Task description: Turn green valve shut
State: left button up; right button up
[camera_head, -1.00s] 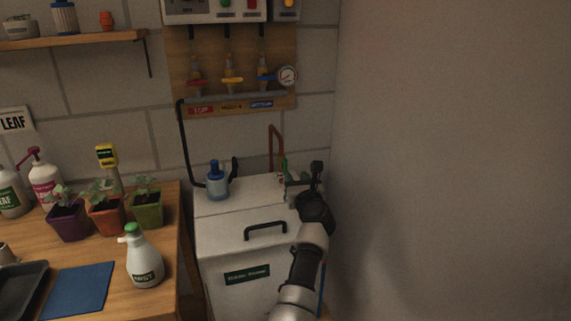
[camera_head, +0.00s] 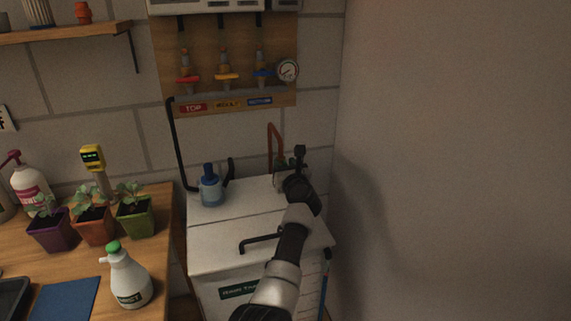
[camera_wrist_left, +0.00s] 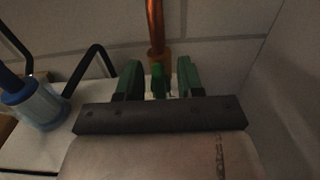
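The green valve (camera_wrist_left: 158,82) sits at the foot of a copper pipe (camera_wrist_left: 156,25) in the left wrist view. My left gripper (camera_wrist_left: 158,80) is open, with one green-padded finger on each side of the valve handle. Gaps show between the handle and both fingers. In the head view my left arm reaches over the white tank, and its wrist hides most of the gripper. A bit of green (camera_head: 280,164) shows below the copper pipe (camera_head: 271,140) there. My right gripper is in neither view.
A blue-capped bottle (camera_head: 210,188) and a black bent tube stand on the white tank (camera_head: 215,230), left of the valve. Red, yellow and blue valves (camera_head: 226,76) and a gauge (camera_head: 288,70) hang on the board above. A wall is close on the right.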

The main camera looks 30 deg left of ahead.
pick_arm(q)
jog(key=shift+s, duration=0.1)
jog(key=shift+c, duration=0.3)
grip_shut()
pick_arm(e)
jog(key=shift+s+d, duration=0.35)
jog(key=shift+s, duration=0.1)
